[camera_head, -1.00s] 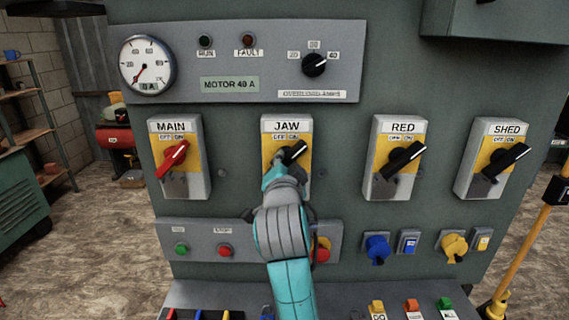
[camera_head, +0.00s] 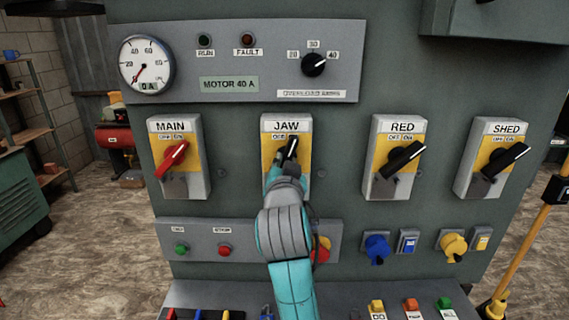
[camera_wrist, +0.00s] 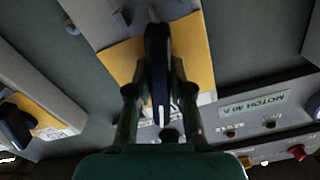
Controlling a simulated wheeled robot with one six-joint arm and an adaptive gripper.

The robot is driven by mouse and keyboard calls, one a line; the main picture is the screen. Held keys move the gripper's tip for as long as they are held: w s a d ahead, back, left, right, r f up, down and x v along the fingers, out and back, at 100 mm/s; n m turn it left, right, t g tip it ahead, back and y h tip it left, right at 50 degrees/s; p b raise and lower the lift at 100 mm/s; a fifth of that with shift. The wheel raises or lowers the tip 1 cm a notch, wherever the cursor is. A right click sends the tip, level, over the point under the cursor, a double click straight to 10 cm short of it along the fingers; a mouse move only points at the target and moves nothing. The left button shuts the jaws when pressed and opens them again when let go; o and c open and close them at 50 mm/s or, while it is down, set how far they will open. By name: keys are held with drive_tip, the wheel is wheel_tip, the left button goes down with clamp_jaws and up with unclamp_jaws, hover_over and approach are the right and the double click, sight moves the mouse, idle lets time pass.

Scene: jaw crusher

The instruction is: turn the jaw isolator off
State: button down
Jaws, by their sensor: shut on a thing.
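The jaw isolator (camera_head: 303,160) is a grey box with a yellow plate under a "JAW" label, on the panel's middle left. Its black handle (camera_head: 291,148) points up and slightly right, nearer upright than the RED and SHED handles. My gripper (camera_head: 275,175) is in front of it, coming from below and hiding its lower part. In the wrist view the handle (camera_wrist: 157,75) lies between my two fingers, and my gripper (camera_wrist: 158,95) is shut on it.
The MAIN isolator (camera_head: 197,165) with a red handle is to the left. The RED isolator (camera_head: 382,165) and SHED isolator (camera_head: 475,165), with black handles, are to the right. Below are push buttons (camera_head: 181,248) and padlocks, blue (camera_head: 377,248) and yellow (camera_head: 454,246).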

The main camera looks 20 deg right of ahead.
drive_tip(key=n, duration=0.6)
drive_tip(key=shift+d+f+n, duration=0.1)
drive_tip(key=shift+d+n, duration=0.1)
drive_tip(key=shift+n, duration=0.1)
drive_tip(key=n, duration=0.6)
drive_tip(key=shift+s+d, duration=0.1)
drive_tip(key=shift+d, duration=0.05)
drive_tip(key=shift+n, duration=0.3)
drive_tip(key=c, duration=1.1)
unclamp_jaws()
drive_tip(key=shift+o, duration=0.3)
drive_tip(key=v, duration=1.2)
